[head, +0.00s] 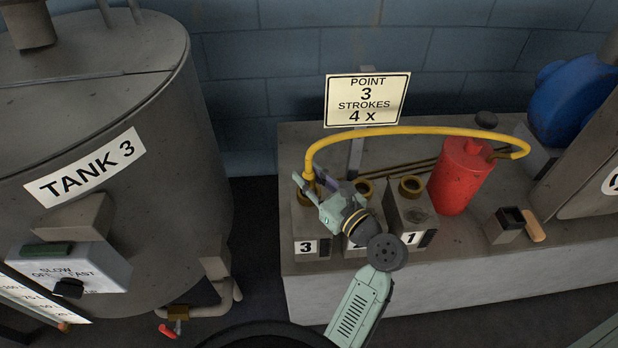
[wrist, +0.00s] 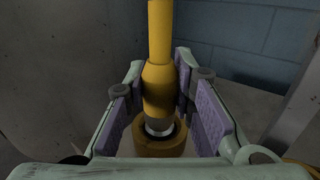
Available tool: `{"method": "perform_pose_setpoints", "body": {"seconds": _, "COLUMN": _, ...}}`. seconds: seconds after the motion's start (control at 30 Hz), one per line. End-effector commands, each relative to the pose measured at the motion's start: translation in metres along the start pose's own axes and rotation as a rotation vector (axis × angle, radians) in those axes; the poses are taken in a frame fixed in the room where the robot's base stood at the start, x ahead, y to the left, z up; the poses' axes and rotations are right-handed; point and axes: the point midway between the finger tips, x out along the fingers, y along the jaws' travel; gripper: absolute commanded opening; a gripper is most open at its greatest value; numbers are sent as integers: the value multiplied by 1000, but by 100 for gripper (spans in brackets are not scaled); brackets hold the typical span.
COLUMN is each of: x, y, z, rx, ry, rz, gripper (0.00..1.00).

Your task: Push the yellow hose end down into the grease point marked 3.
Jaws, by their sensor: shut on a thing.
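The yellow hose end (wrist: 160,88) stands upright between my gripper's purple pads in the wrist view, its metal tip at the mouth of a brass ring (wrist: 160,146). The tip's lowest part is hidden in the ring, so I cannot tell how deep it sits. In the head view, my gripper (head: 309,184) is shut on the hose end, over the grey block marked 3 (head: 306,247) at the left of the row. The yellow hose (head: 420,131) arches from there to the red grease pump (head: 460,178). My arm partly hides the block marked 2.
The block marked 1 (head: 411,218) with its brass ring stands right of my gripper. A sign (head: 366,101) reading point 3, strokes 4 x stands behind. Tank 3 (head: 110,150) fills the left. A small dark box (head: 505,225) sits on the ledge at the right.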

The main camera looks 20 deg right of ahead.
Motion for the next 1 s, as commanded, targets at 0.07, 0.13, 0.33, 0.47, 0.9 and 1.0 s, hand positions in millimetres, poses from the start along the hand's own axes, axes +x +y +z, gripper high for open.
{"method": "perform_pose_setpoints", "body": {"seconds": 0.07, "x": 0, "y": 0, "z": -7, "rx": 1, "ry": -1, "rz": -1, "gripper": 0}}
{"method": "perform_pose_setpoints", "body": {"seconds": 0.13, "x": 0, "y": 0, "z": -9, "rx": -1, "ry": -2, "rz": -2, "gripper": 0}}
{"method": "perform_pose_setpoints", "body": {"seconds": 0.33, "x": 0, "y": 0, "z": -9, "rx": -2, "ry": -2, "rz": -1, "gripper": 0}}
{"method": "perform_pose_setpoints", "body": {"seconds": 0.47, "x": 0, "y": 0, "z": -12, "rx": -1, "ry": -1, "rz": 0, "gripper": 0}}
{"method": "perform_pose_setpoints", "body": {"seconds": 0.9, "x": 0, "y": 0, "z": -12, "rx": -2, "ry": -1, "rz": -1, "gripper": 43}}
{"method": "perform_pose_setpoints", "body": {"seconds": 1.0, "x": 0, "y": 0, "z": -12, "rx": -2, "ry": -1, "rz": -1, "gripper": 43}}
